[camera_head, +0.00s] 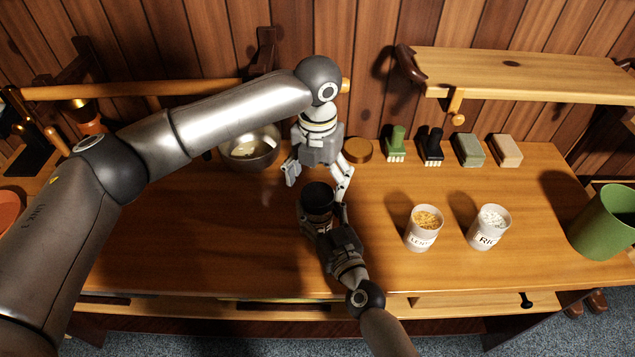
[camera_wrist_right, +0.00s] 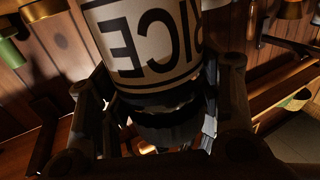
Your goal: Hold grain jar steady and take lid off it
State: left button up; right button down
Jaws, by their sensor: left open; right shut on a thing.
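A dark round-topped jar (camera_head: 317,197) stands in the middle of the counter in the head view. I cannot tell there where its lid ends and its body begins. My right gripper (camera_head: 322,222) is shut on it from the front. In the right wrist view, a pale jar body with an upside-down "RICE" label (camera_wrist_right: 150,40) fills the top, with a dark part (camera_wrist_right: 170,125) below it between my right gripper's fingers (camera_wrist_right: 165,115). My left gripper (camera_head: 318,180) points down, open, just above and behind the dark jar top, its fingers spread apart.
Two open labelled jars, one with yellow grain (camera_head: 424,228) and one with white grain (camera_head: 489,228), stand to the right. A metal bowl (camera_head: 251,150), a round wooden piece (camera_head: 358,150), brushes (camera_head: 396,145) and blocks (camera_head: 468,150) line the back. The counter's left (camera_head: 180,235) is clear.

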jog(key=shift+c, duration=1.9)
grip_release()
